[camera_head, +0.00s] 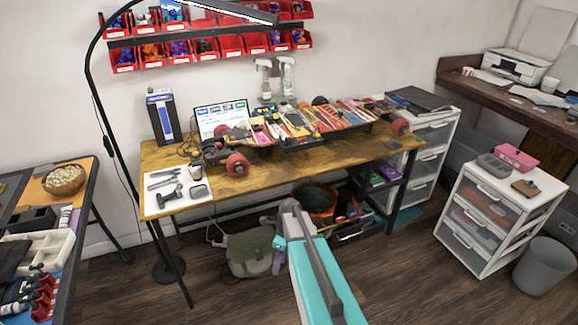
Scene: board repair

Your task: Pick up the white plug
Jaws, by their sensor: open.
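I cannot make out a white plug in the head view; at this distance it may be too small or hidden. My teal and grey arm reaches up from the bottom centre, in front of the workbench (165,157). I cannot make out the jaws of my gripper, nor anything held. A white mat (178,205) on the bench's left end carries dark tools and small grey parts. A long skateboard-like board (300,122) with red wheels lies across the bench.
A black lamp pole (105,120) stands at the bench's left. A grey-green bag (249,252) lies on the floor near my arm. White drawers (497,207) and a grey bin (543,266) stand right. A cluttered side table (75,222) is left. Wooden floor is clear at right centre.

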